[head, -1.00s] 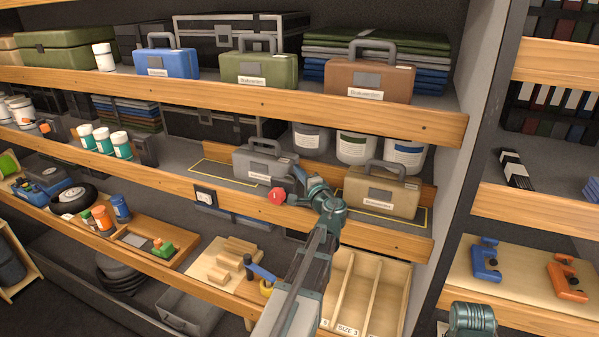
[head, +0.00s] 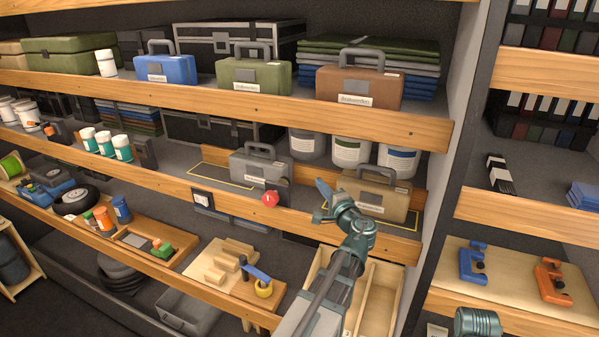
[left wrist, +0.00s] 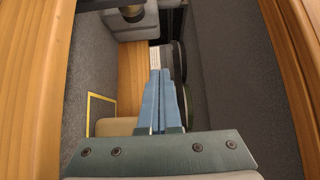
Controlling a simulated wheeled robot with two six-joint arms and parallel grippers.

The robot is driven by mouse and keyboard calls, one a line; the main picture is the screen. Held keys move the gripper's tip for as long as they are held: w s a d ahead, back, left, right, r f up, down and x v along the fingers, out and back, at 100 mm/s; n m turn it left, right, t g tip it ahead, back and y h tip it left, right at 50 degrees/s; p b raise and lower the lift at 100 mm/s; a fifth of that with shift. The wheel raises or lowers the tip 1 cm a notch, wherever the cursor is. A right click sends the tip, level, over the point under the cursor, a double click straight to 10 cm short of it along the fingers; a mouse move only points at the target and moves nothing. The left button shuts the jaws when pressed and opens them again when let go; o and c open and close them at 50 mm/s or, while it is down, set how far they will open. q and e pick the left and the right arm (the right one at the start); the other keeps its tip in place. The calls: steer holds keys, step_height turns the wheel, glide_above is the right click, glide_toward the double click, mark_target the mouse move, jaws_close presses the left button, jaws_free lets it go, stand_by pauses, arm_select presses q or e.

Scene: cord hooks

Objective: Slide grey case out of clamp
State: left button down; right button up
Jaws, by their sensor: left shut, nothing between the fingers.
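The grey case (head: 260,170) stands upright on the middle shelf with its handle up. A clamp with a round red knob (head: 270,198) sits at its lower right front, by the shelf's wooden edge. How the clamp bears on the case is too small to tell. My left gripper (head: 321,188) is shut and empty, right of the grey case and in front of the tan case. In the left wrist view, its blue fingers (left wrist: 160,75) point over the shelf, and a grey body (left wrist: 135,25), probably the grey case, shows at the top. My right gripper is out of view.
The tan case (head: 375,195) stands close on the right, with grey tubs (head: 350,155) behind it. A yellow floor outline (head: 207,174) left of the grey case is bare. The wooden front edge (head: 150,182) runs along the shelf. The shelf above holds more cases.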

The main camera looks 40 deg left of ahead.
mark_target(288, 166)
arm_select(q)
steer(key=x, duration=0.4)
steer(key=s+x, duration=0.1)
steer(key=x, duration=0.3)
steer(key=a+x, duration=0.1)
steer(key=x, duration=0.3)
steer(key=shift+s, duration=0.4)
steer(key=shift+s+a, duration=0.1)
steer(key=shift+a, duration=0.5)
steer(key=a, duration=0.1)
steer(key=s+a, duration=0.1)
steer(key=a, duration=0.1)
steer(key=shift+a, duration=0.1)
steer(key=shift+w, duration=0.1)
